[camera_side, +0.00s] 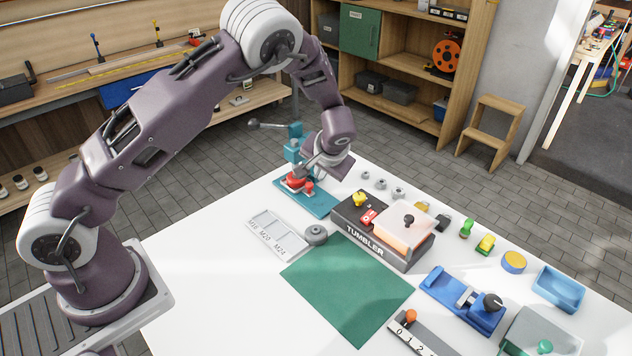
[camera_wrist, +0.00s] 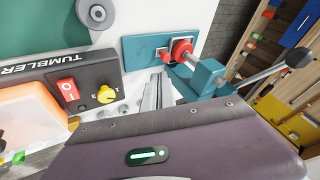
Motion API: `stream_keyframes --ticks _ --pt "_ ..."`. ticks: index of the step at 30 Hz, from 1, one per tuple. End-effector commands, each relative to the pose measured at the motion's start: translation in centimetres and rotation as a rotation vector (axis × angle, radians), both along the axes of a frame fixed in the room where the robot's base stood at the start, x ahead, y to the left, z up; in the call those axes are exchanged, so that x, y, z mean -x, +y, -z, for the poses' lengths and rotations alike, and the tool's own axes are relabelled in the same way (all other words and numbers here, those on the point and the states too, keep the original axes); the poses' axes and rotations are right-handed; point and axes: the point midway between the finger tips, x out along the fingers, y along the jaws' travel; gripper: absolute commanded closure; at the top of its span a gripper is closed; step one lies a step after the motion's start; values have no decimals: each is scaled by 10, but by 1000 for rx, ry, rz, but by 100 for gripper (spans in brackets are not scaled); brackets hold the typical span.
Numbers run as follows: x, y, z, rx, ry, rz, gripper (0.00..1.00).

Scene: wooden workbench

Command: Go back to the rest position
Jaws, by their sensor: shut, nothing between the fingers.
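My gripper (camera_side: 306,168) is at the far left end of the white table, close over the teal press (camera_side: 318,203) with its red part (camera_side: 295,183). In the wrist view my gripper (camera_wrist: 160,88) has its fingers together and empty, beside the teal press's base plate (camera_wrist: 140,48). The press's red part (camera_wrist: 181,50) is just right of the fingertips there, and its long lever (camera_wrist: 268,72) reaches to the right. I cannot tell whether the fingers touch the press.
The tumbler box (camera_side: 347,212), with a yellow knob and red switch, stands close by. The labelled tray (camera_side: 277,235), a grey round piece (camera_side: 316,235) and several nuts (camera_side: 381,184) lie around it. The green mat (camera_side: 345,290) is bare. A blue vice (camera_side: 455,300) stands farther right.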

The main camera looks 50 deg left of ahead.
Motion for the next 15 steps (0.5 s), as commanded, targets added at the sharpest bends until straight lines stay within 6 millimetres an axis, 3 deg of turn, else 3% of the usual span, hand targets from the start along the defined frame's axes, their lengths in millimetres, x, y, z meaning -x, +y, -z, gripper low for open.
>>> stream_keyframes --ticks 2,4,8,12,15 --pt "8 -3 -27 37 -9 -17 100" --pt "25 -8 -66 98 -16 -33 100" --pt "83 -24 -148 238 -27 -20 100" --pt "170 -47 -219 359 -53 72 100" --pt "237 -64 -246 402 -78 168 100"
